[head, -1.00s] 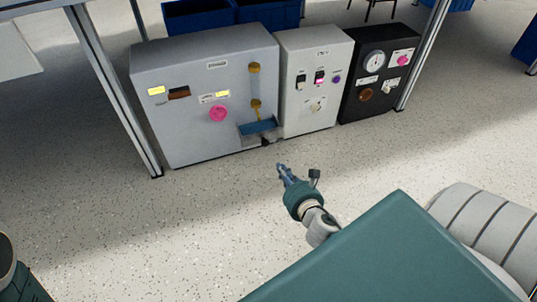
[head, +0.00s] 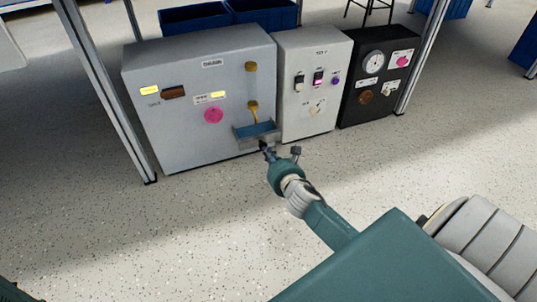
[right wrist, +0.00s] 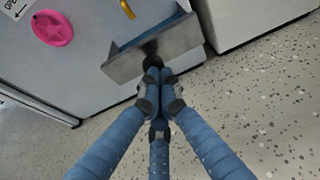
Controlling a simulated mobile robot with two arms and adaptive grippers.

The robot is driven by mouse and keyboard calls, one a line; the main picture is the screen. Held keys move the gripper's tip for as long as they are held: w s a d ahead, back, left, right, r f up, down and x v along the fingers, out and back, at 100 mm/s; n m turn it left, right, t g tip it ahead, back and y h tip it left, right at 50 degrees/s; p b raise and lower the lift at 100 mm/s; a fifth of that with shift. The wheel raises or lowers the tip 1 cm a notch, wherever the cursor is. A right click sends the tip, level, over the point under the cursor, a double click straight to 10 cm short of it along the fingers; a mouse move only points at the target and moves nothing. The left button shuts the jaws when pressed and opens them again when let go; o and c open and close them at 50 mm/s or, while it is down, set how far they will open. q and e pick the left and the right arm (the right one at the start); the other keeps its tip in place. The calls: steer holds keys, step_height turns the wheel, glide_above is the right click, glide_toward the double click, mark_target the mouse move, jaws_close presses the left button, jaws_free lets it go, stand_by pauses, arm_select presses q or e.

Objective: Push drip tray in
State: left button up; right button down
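The drip tray (head: 257,136) is a grey metal tray with a blue inside, sticking out from the lower right front of the large grey cabinet, under a brass spout (head: 252,105). In the right wrist view its front wall (right wrist: 180,42) is close, with a dark round knob (right wrist: 151,47) on it. My right gripper (head: 267,150) is at the tray's front. Its blue fingers (right wrist: 154,78) are shut, with the tips together just at the knob. I cannot tell whether they touch it. My left gripper is not in view.
The grey cabinet (head: 190,75) carries a pink knob (head: 213,115). A white cabinet (head: 308,85) and a black one (head: 372,75) stand to its right. Table legs (head: 108,95) frame them. The speckled floor (head: 170,230) in front is clear.

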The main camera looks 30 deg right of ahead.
mark_target(262, 137)
steer(key=shift+w, duration=0.1)
steer(key=w, duration=0.3)
steer(key=w+d, duration=0.1)
steer(key=w, duration=0.2)
steer(key=w+d, duration=0.1)
steer(key=w, duration=0.2)
steer(key=shift+d+p, duration=0.1)
steer(key=shift+p, duration=0.2)
steer(key=shift+w+d, duration=0.1)
steer(key=shift+w, duration=0.15)
steer(key=shift+d+r, duration=0.15)
